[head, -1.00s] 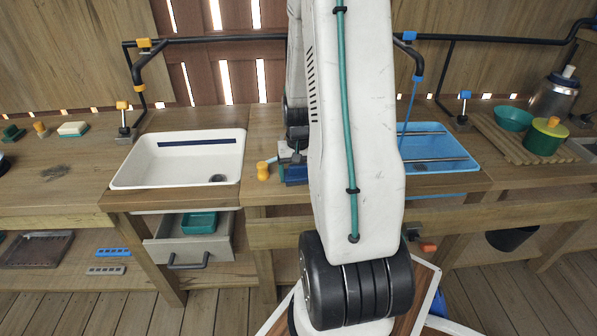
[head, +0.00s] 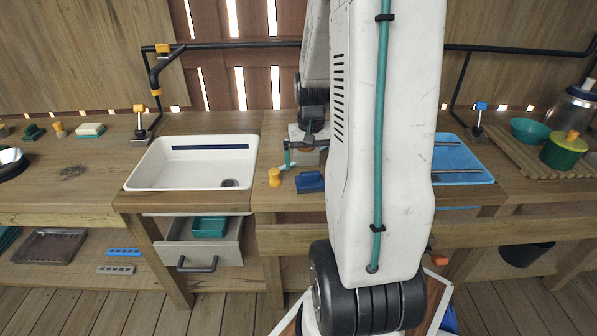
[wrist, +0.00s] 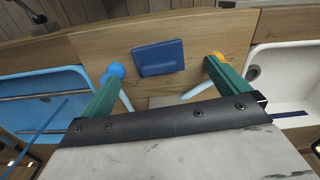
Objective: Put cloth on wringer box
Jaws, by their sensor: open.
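My gripper (wrist: 165,66) is open and empty above the wooden counter between the two basins. In the head view the blue piece (head: 310,181) rests at the counter's front edge, below and in front of my gripper (head: 305,150), which my arm partly hides. I cannot tell whether this piece is the cloth. No thing is clearly the wringer box; the blue basin (head: 462,179) has two rods across it.
A white basin (head: 140,178) is to the left, above an open drawer (head: 228,250) holding a teal tray (head: 208,227). A green pot (head: 562,155) stands right.

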